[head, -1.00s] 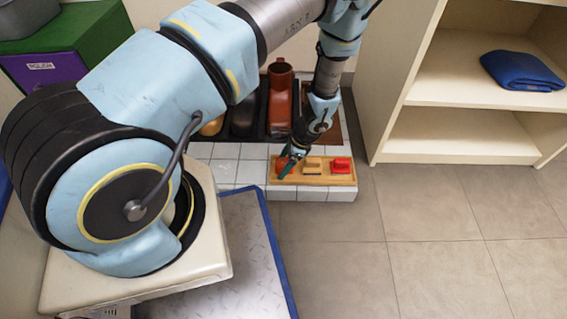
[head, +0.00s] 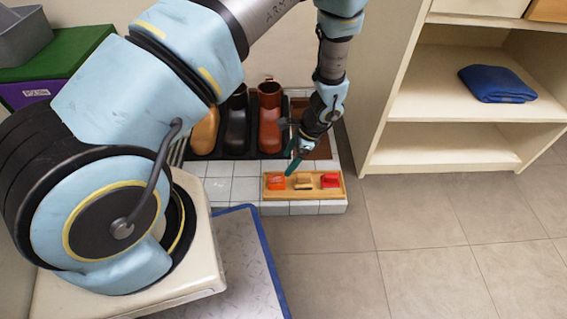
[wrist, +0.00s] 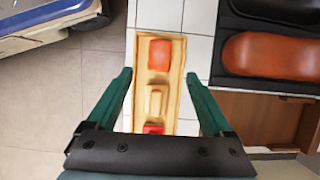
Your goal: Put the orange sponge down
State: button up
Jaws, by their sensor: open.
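The orange sponge (head: 277,181) lies in the left end of a shallow wooden tray (head: 305,194) on the white tiled ledge. In the wrist view the sponge (wrist: 160,54) is at the far end of the tray. My gripper (head: 292,164) hangs above the tray, clear of the sponge. In the wrist view my green fingers (wrist: 160,85) are spread wide with nothing between them touching, so the gripper is empty.
A tan block (head: 304,181) and a red block (head: 330,180) share the tray. Brown, black and tan boots (head: 270,120) stand behind on a dark rack. A shelf (head: 440,150) with a folded blue cloth (head: 497,83) stands right.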

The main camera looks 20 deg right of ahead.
jog(key=w+a+r+n+h, duration=0.1)
jog(key=w+a+r+n, duration=0.2)
jog(key=r, duration=0.4)
jog(key=w+a+r+n+g+h, duration=0.1)
jog(key=a+r+n, duration=0.3)
jog(key=a+r, duration=0.15)
jog(key=w+a+r+n+h, duration=0.1)
jog(key=w+a+r+n, duration=0.25)
jog(key=r, duration=0.45)
jog(key=s+a+r+n, duration=0.3)
jog(key=a+r+n, duration=0.2)
jog(key=a+r, duration=0.1)
jog(key=s+a+r+n+t+h, duration=0.1)
jog(key=s+a+r+n, duration=0.3)
jog(key=a+r, duration=0.3)
jog(key=shift+a+n+h, duration=0.3)
jog(key=shift+a+n, duration=0.15)
jog(key=shift+a, duration=0.5)
notch_tip(320, 180, up, 38)
jog(key=p, duration=3.8)
jog(key=shift+r, duration=0.15)
